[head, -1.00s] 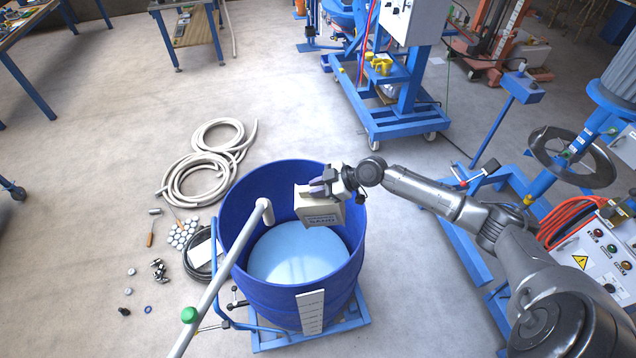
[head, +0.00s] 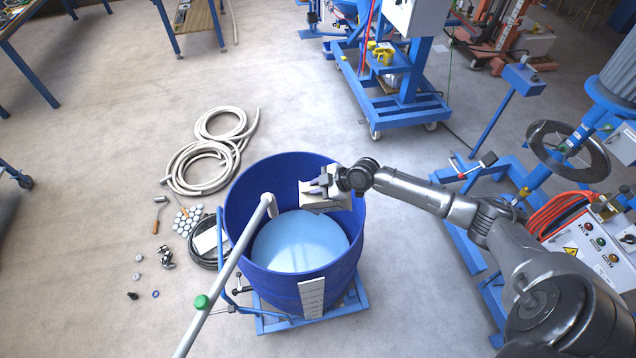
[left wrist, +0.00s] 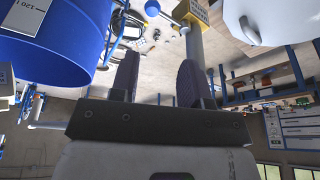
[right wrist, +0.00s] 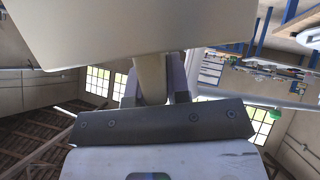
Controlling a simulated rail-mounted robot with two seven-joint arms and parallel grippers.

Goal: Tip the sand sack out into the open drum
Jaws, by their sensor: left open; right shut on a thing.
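The open blue drum (head: 290,292) stands in the middle of the head view, with a pale blue surface inside it. My right gripper (head: 328,184) is shut on the sand sack (head: 320,204), a small beige block-like sack, at the inner right of the drum mouth. The sack is tilted and its printed face is not visible. In the right wrist view the sack (right wrist: 150,30) fills the top, with a narrow part between the fingers (right wrist: 155,82). My left gripper (left wrist: 158,82) is open and empty in the left wrist view, with the drum (left wrist: 60,40) at upper left.
A grey pipe (head: 232,262) with a green knob crosses the drum's left rim. The drum stands on a blue wheeled frame (head: 340,312). Coiled hose (head: 205,170) and small loose parts lie on the floor at left. A control box and blue machine frame stand at right.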

